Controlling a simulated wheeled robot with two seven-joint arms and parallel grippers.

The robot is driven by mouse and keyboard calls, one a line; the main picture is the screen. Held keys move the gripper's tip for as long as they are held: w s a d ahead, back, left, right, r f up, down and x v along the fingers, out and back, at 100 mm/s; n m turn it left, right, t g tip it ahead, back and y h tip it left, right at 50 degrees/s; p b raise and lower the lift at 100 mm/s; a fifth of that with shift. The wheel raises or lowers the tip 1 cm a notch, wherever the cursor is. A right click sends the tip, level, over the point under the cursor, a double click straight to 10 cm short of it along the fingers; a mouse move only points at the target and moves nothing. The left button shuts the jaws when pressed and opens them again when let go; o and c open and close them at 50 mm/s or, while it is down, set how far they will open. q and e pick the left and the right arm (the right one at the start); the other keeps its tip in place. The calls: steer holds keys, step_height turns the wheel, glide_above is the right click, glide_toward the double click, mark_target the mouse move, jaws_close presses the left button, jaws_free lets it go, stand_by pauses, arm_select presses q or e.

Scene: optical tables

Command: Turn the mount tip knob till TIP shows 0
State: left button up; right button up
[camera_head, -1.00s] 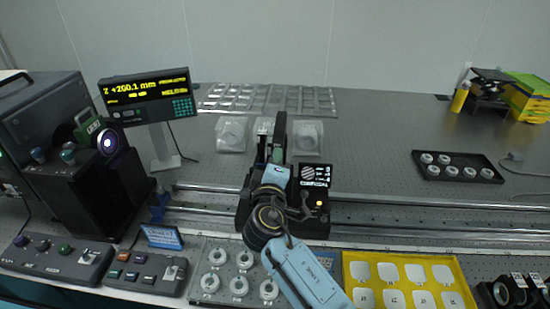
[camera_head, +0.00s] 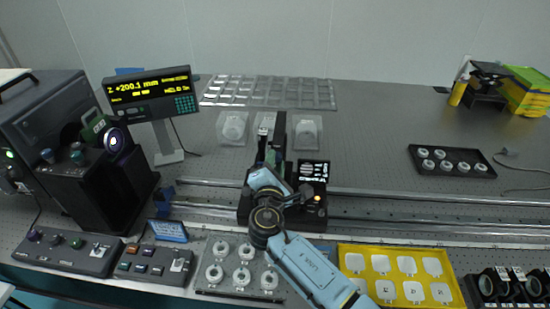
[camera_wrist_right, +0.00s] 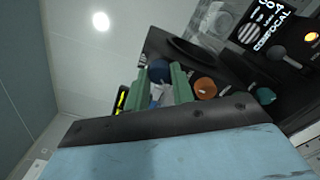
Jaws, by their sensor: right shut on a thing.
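A dark mount (camera_head: 312,172) with a black-and-white "confocal" screen stands on the rails at mid-table. In the right wrist view it carries a dark blue knob (camera_wrist_right: 158,72), an orange knob (camera_wrist_right: 205,88) and a teal knob (camera_wrist_right: 265,95). My right gripper (camera_wrist_right: 162,84) has its green fingers on either side of the blue knob and is shut on it. In the head view my right wrist hides this contact. The readout display (camera_head: 150,92) at the back left shows Z +200.1 mm; its smaller text, any TIP value included, is too small to read. My left gripper is not in view.
A dark box with a lens (camera_head: 90,180) stands at the left. Control boxes (camera_head: 65,252), a plate of white rings (camera_head: 240,265) and a yellow tray (camera_head: 400,272) line the front edge. A black tray (camera_head: 452,162) lies at the right.

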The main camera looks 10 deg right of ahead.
steer(key=shift+n+p, duration=0.55)
steer(key=shift+n, duration=0.65)
steer(key=o, duration=1)
steer(key=b+v, duration=0.1)
steer(key=v, duration=1.2)
steer(key=shift+s, duration=0.2)
